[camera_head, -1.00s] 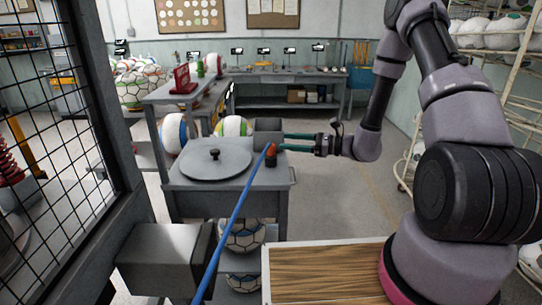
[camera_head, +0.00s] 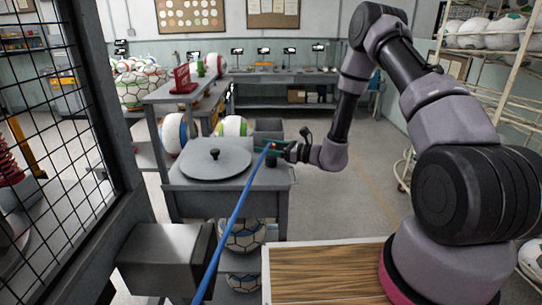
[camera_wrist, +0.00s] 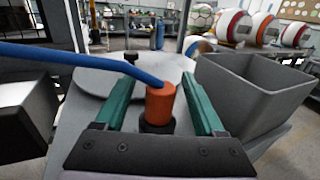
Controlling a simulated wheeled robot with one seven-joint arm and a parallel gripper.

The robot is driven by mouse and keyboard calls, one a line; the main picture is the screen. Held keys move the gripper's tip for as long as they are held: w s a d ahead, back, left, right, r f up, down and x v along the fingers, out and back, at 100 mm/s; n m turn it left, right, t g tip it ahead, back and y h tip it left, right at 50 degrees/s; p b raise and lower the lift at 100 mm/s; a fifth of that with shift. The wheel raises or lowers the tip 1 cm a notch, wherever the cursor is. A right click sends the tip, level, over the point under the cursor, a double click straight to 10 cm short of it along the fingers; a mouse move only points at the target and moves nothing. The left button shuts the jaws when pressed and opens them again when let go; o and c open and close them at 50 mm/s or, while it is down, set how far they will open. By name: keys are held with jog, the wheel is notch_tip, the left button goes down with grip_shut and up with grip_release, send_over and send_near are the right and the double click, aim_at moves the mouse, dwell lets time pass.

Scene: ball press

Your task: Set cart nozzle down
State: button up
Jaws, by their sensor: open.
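The cart nozzle (camera_wrist: 160,103) is an orange cylinder with a blue hose (camera_wrist: 90,58) running from its top. It stands upright in a dark round holder (camera_wrist: 157,127) on the grey cart (camera_head: 230,200). My gripper (camera_wrist: 162,92) is open, with one green finger on each side of the nozzle and visible gaps between. The hose (camera_head: 236,215) slants down toward the front there.
A grey round lid (camera_head: 215,160) with a black knob lies on the cart top. An open grey bin (camera_wrist: 255,90) stands right of the gripper in the wrist view. Soccer balls sit on the shelf below. A wooden-topped surface (camera_head: 325,272) is at the front.

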jog(key=shift+w+a, duration=0.25)
jog(key=shift+a, duration=0.3)
grip_shut()
